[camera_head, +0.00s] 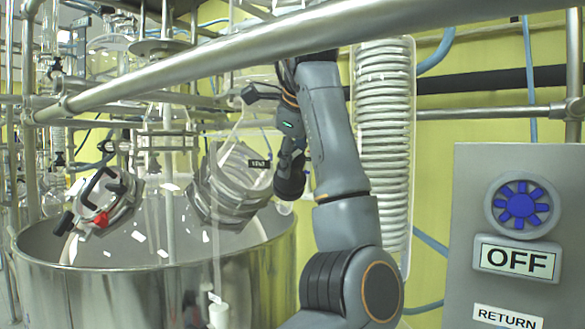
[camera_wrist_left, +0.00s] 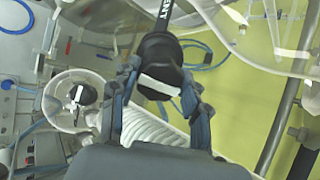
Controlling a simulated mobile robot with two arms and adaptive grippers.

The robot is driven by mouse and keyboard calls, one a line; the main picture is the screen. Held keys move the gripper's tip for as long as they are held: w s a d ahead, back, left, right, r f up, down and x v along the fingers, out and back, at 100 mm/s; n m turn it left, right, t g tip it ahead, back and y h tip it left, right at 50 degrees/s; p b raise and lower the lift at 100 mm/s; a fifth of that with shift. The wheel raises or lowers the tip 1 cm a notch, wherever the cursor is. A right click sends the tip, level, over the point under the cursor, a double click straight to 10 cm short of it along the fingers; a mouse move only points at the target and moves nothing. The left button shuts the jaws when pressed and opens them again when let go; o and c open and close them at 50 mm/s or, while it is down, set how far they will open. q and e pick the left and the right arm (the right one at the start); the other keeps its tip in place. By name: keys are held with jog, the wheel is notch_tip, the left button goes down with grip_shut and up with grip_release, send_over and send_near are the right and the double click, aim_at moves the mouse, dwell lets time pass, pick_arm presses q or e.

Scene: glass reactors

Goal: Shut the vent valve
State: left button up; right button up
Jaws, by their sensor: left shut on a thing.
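The vent valve's black handle (camera_wrist_left: 160,52) shows at the top middle of the left wrist view, with a white stripe near its lower end. In the head view my left gripper (camera_head: 288,152) is beside the label, partly hidden by my own arm. How far the valve is turned cannot be told. My right gripper is not in view.
A large steel vessel (camera_head: 150,285) stands below, with clear tubing above it. A steel rail (camera_head: 215,62) crosses in front. A grey panel (camera_head: 465,225) with a blue knob (camera_head: 521,204) and an OFF label (camera_head: 517,260) is at the right.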

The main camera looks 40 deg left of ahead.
pick_arm(q)
jog(key=m+b, duration=0.2)
jog(key=m, duration=0.1)
jog(key=shift+f+m+b, duration=0.25)
jog(key=shift+m+b, duration=0.15)
jog(key=m+b, duration=0.3)
jog(key=shift+m, duration=0.3)
jog(key=shift+m+b, duration=0.85)
jog(key=shift+m, duration=0.05)
jog(key=shift+r+m+b, duration=0.15)
jog(key=shift+m+b, duration=1.25)
jog(key=shift+m, duration=0.1)
jog(key=shift+w, duration=0.1)
jog(key=shift+r, duration=0.1)
jog(key=o, duration=1.2)
jog(key=shift+c, duration=0.2)
